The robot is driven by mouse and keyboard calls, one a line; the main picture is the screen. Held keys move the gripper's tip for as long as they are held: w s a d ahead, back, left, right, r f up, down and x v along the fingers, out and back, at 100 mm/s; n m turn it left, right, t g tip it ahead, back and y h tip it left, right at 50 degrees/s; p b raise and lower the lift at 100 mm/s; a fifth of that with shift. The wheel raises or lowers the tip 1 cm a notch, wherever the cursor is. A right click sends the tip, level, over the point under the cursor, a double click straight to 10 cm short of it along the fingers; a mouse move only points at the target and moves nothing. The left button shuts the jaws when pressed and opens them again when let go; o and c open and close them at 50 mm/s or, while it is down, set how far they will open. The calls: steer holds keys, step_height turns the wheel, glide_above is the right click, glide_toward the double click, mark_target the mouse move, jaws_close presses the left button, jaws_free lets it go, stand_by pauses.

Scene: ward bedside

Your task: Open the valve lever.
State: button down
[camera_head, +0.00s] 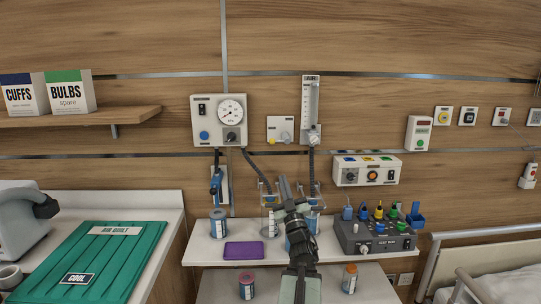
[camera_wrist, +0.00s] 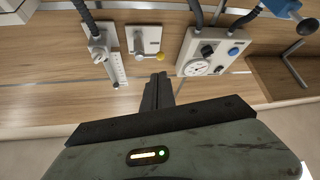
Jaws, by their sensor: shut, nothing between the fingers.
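A pale wall plate (camera_head: 280,122) carries a small lever with a yellowish round knob (camera_head: 286,137), which I take as the valve lever. In the wrist view the plate (camera_wrist: 143,38) appears upside down, with the yellow knob (camera_wrist: 160,56) at its lower right.
A gauge box (camera_head: 219,134) hangs left of the plate and a flowmeter (camera_head: 310,105) right, with dark hoses below. A blue-handled fitting (camera_head: 215,186) is lower left. The shelf below holds cans, a purple pad (camera_head: 244,251) and a dark control box (camera_head: 375,242).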

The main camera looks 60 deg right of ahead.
mark_target(280, 141)
steer(key=shift+w+r, duration=0.1)
steer(key=shift+w, duration=0.05)
steer(key=p+x, duration=0.7)
steer(key=x, duration=0.6)
steer(key=shift+w+d+r+p, duration=0.2)
steer(key=shift+d+p, duration=0.05)
steer(key=shift+p, duration=0.1)
